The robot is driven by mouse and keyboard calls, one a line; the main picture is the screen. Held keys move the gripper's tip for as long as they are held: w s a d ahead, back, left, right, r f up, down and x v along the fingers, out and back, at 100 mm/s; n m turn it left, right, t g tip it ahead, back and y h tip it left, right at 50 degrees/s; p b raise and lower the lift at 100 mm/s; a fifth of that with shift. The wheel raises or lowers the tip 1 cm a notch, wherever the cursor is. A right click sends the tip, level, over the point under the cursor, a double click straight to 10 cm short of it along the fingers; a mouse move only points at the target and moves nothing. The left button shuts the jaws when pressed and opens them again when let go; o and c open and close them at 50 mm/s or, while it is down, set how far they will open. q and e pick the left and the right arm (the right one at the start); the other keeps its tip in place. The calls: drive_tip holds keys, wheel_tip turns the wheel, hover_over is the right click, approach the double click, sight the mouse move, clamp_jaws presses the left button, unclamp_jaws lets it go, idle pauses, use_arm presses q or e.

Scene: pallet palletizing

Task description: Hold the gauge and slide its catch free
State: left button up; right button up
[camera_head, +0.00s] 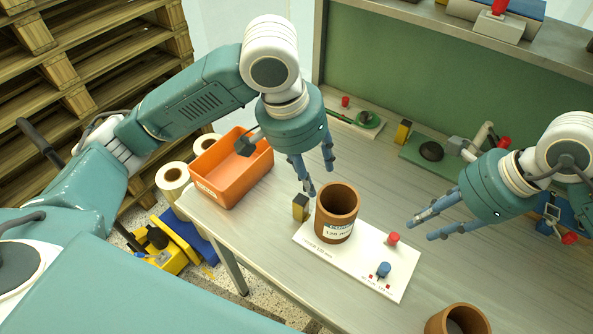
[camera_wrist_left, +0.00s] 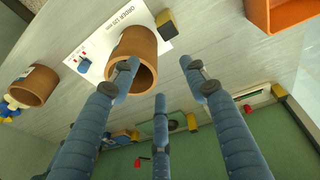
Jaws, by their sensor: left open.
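I cannot tell for sure which thing is the gauge; a thin bar with a green round part (camera_head: 368,120) lies at the back left of the bench, and no catch can be made out. My left gripper (camera_head: 313,182) is open and empty, fingers pointing down just behind the brown tube (camera_head: 338,213). In the left wrist view its spread fingers (camera_wrist_left: 158,72) show nothing between them, and one fingertip overlaps the tube's rim (camera_wrist_left: 145,77); contact is unclear. My right gripper (camera_head: 424,229) is at the right, its fingers apart and empty, above the bench.
The tube stands on a white sheet (camera_head: 400,284) with a red knob (camera_head: 393,238) and a blue knob (camera_head: 384,269). A yellow-black block (camera_head: 300,207) is beside it. An orange bin (camera_head: 228,193) stands left; another brown tube (camera_head: 440,320) stands at the front.

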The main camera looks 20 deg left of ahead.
sight(300, 199)
use_arm(q)
drive_tip(key=shift+y, duration=0.8)
drive_tip(key=f, duration=0.3)
drive_tip(key=a+f, duration=0.1)
drive_tip(key=f, duration=0.3)
drive_tip(key=a+f, duration=0.1)
drive_tip(key=f, duration=0.3)
clamp_jaws()
drive_tip(key=shift+o, duration=0.9)
unclamp_jaws()
drive_tip(key=shift+r, duration=0.1)
wheel_tip(300, 199, up, 12)
drive_tip(key=s, duration=0.1)
drive_tip(key=shift+s+a, duration=0.25)
drive_tip(key=shift+s, duration=0.15)
